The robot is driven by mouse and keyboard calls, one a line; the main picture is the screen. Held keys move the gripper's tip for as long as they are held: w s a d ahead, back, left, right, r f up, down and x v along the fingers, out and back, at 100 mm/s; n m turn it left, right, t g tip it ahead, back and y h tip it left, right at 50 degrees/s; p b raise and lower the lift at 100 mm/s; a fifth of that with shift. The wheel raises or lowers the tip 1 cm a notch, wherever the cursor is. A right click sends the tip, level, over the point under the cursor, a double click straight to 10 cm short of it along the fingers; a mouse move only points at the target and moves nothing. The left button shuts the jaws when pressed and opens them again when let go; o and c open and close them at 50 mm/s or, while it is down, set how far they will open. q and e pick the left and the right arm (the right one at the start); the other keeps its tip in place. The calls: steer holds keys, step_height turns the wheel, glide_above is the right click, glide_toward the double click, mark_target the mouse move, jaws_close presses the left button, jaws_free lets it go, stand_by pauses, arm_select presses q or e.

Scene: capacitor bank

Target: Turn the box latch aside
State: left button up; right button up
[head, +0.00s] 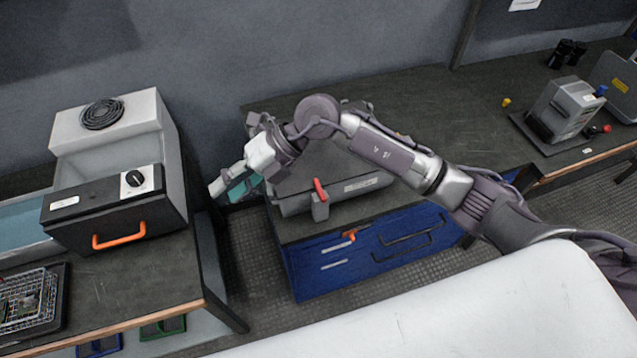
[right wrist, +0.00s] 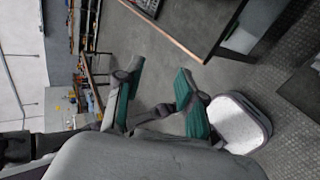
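A grey box (head: 352,193) sits on the dark bench in the head view, with a red-handled latch (head: 320,188) standing up on its front face. My right arm reaches in from the right over the box and hides part of its top. My right gripper (head: 236,184) hangs to the left of the box, past the bench's left end and apart from the latch. In the right wrist view its two teal-padded fingers (right wrist: 160,72) are spread with nothing between them. The latch cannot be made out in that view. My left gripper is not in view.
A white and black unit with an orange handle (head: 119,236) stands on the left bench (head: 150,285). A blue drawer front (head: 372,252) lies below the box. A grey device (head: 563,108) stands at the right. A floor gap (head: 245,262) separates the benches.

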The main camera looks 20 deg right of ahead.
steer(key=w+d+f+h, duration=0.2)
steer(key=d+h, duration=0.2)
steer(key=d, duration=0.2)
steer(key=w+d+f+h, duration=0.2)
steer(key=d+h, duration=0.1)
steer(key=d, duration=0.2)
steer(key=m+h, duration=0.1)
steer(key=h, duration=0.3)
glide_toward(320, 189)
steer(key=shift+t, duration=0.4)
steer(key=f+p, duration=0.1)
steer(key=f, duration=0.1)
steer(key=f+p, duration=0.1)
steer(key=f, duration=0.2)
steer(key=f+p, duration=0.2)
steer(key=shift+s+f, duration=0.2)
steer(key=shift+s, duration=0.15)
steer(key=shift+f, duration=0.7)
jaws_close()
